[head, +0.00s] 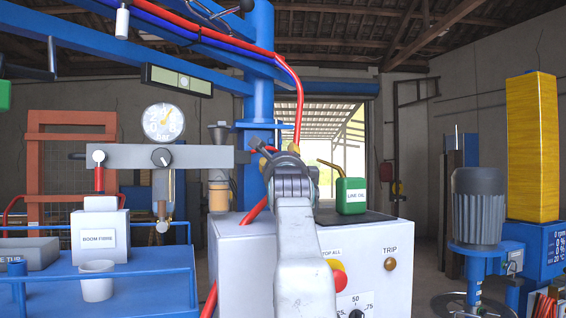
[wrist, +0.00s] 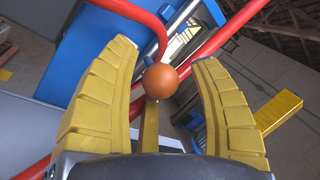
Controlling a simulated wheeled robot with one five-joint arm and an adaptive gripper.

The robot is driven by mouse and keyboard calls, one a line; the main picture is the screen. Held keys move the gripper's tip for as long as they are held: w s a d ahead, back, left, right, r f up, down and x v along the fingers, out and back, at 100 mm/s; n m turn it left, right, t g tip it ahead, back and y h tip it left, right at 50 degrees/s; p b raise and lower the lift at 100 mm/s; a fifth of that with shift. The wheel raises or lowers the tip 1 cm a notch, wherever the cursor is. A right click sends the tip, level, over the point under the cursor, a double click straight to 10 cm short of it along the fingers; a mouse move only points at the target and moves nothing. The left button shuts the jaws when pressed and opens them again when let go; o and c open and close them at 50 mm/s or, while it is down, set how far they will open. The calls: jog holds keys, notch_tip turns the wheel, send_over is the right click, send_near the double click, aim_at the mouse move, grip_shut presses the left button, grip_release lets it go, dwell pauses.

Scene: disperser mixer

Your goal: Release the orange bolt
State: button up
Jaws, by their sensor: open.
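My gripper (wrist: 165,57) is open in the wrist view, with one ribbed yellow finger on each side. A round orange knob (wrist: 160,80) shows between the fingers, apart from both; it may be the head of the orange bolt. A narrow yellow bar (wrist: 150,127) shows just below the knob, and I cannot tell whether they are joined. In the head view, my gripper (head: 280,150) points away at the blue column, and its own body hides most of the fingers. The orange knob cannot be made out there.
A blue column (head: 258,100) with a red hose (head: 297,100) stands by my gripper. A white control box (head: 240,265) with a green oil can (head: 351,196) is below. A grey bar with a pressure gauge (head: 163,123) lies left. A motor (head: 478,205) stands right.

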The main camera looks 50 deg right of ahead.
jog(key=shift+o, duration=0.2)
grip_shut()
notch_tip(320, 180, down, 3)
jog(key=shift+f+b, duration=0.15)
jog(key=shift+b, duration=1)
jog(key=shift+f, duration=0.25)
jog(key=c, duration=0.5)
grip_release()
jog(key=o, duration=0.5)
jog(key=shift+r, duration=0.1)
jog(key=shift+c, duration=0.2)
jog(key=shift+s+a, duration=0.1)
